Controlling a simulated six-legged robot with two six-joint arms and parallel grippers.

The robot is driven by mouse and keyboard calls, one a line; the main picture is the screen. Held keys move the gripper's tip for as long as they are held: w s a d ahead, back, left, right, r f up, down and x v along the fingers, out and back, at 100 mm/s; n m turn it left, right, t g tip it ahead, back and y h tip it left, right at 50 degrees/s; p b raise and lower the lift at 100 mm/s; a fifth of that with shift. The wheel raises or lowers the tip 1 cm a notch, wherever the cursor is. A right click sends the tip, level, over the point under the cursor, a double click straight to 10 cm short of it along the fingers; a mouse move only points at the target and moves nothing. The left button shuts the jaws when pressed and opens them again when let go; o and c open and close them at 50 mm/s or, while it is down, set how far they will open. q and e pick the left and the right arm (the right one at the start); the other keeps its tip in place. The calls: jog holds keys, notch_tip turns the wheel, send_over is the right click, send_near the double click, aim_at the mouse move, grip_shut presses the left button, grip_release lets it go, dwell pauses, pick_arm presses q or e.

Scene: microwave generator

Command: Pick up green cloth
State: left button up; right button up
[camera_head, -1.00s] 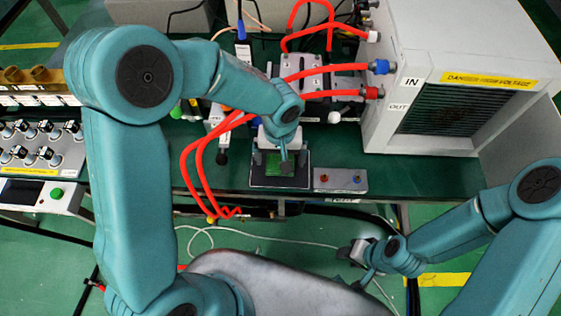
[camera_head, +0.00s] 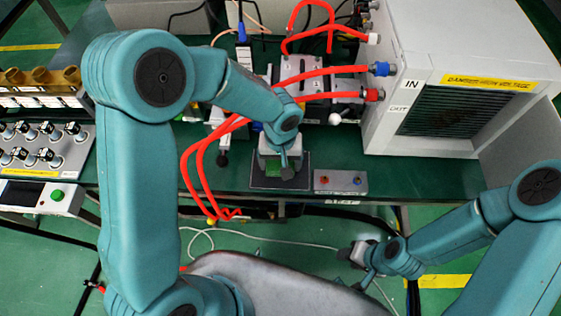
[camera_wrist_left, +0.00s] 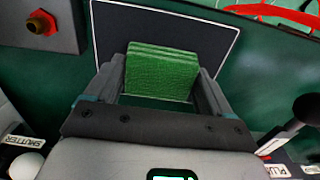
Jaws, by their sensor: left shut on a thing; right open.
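The green cloth (camera_wrist_left: 161,70) looks like a folded stack in the left wrist view, between the two fingers of my left gripper (camera_wrist_left: 160,82). The gripper is shut on it. A dark mat with a pale border (camera_wrist_left: 218,38) lies behind and below the cloth; whether the cloth still touches it cannot be told. In the head view my left gripper (camera_head: 278,170) is over the dark mat (camera_head: 268,184) and hides most of the cloth. My right gripper (camera_head: 352,254) is open and empty, low at the right, away from the cloth.
A small grey box with red and blue knobs (camera_head: 340,181) sits right of the mat. Red hoses (camera_head: 205,165) loop at the left of my left gripper and behind it. A large white unit (camera_head: 430,60) stands at the right. Bare green bench (camera_head: 420,175) lies in front of it.

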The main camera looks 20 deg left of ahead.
aim_at(280, 163)
pick_arm(q)
notch_tip(280, 163, up, 20)
jog(key=shift+p, duration=0.35)
